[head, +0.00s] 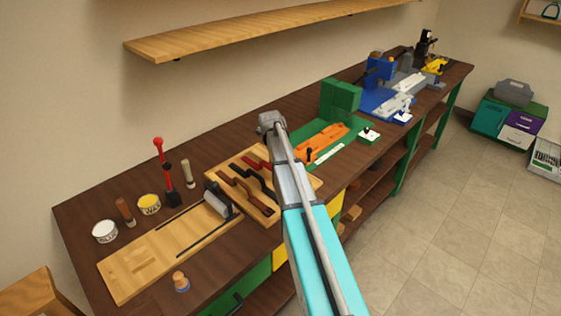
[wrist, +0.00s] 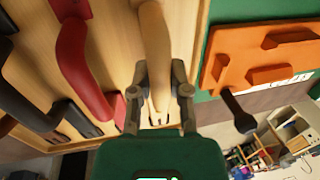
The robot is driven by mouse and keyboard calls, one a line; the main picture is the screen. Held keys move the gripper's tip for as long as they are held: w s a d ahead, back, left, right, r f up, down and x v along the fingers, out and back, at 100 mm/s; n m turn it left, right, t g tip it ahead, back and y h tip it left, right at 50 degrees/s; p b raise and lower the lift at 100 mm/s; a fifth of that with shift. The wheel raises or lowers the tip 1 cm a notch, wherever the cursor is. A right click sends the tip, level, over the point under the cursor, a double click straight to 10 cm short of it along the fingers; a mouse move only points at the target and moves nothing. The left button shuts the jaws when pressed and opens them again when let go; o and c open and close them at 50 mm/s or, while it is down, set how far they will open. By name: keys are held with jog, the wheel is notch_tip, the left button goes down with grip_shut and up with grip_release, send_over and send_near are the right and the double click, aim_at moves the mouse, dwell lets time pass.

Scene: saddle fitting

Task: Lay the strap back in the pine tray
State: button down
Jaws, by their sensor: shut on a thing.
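A cream-tan strap (wrist: 154,35) runs up the middle of the wrist view, between the fingers of my gripper (wrist: 159,76), which is shut on it. The pine tray (wrist: 112,42) lies behind the strap; I cannot tell whether the strap touches it. A red strap (wrist: 77,62) lies in the tray to the left, with a black strap (wrist: 22,105) further left. In the head view the tray (head: 311,181) stands mid-bench, holding brown, black and red straps. My arm hides the gripper and held strap there.
Right of the tray is a green mat with an orange block (wrist: 260,65) and a dark-knobbed handle (wrist: 235,102). In the head view a wooden board with a grey roller (head: 216,200) stands left of the tray. A tall green block (head: 340,97) stands behind the mat.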

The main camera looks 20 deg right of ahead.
jog(key=shift+f, duration=0.1)
jog(key=c, duration=0.6)
grip_release()
notch_tip(320, 180, up, 12)
jog(key=a+p, duration=0.2)
jog(key=p, duration=1)
jog(key=shift+s, duration=0.4)
jog(key=shift+a, duration=0.1)
